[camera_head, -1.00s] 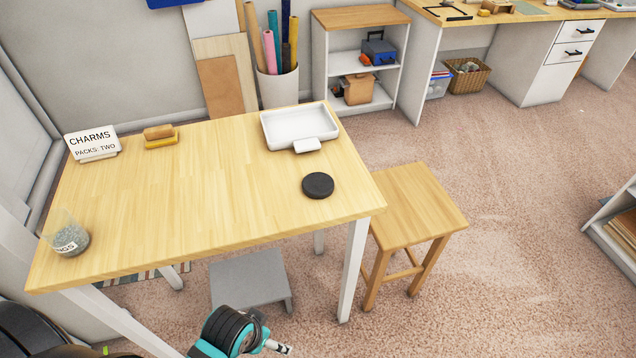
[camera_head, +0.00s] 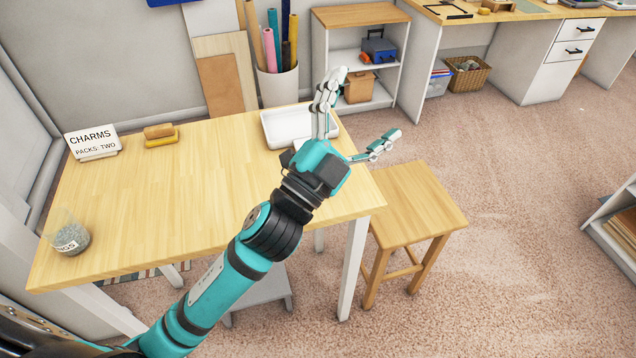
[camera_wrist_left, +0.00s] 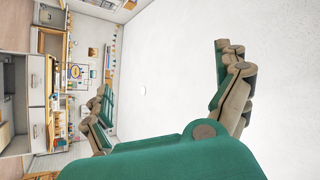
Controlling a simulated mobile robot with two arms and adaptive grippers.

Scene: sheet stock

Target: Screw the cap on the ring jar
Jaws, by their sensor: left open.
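The ring jar (camera_head: 68,236) is a clear jar with grey contents and a partly readable label. It stands uncapped at the left front of the wooden table (camera_head: 160,205). The black round cap is hidden in the head view now, behind my left arm; it lay near the table's right edge in the earlier frame. My left gripper (camera_head: 358,113) is open and empty, raised over the table's right end with its fingers spread. My right gripper is not in view.
A white tray (camera_head: 271,128) sits at the table's back right, partly behind my gripper. A charms sign (camera_head: 92,142) and a yellow-and-brown block (camera_head: 160,137) stand at the back left. A wooden stool (camera_head: 418,205) is at the right. The table's middle is clear.

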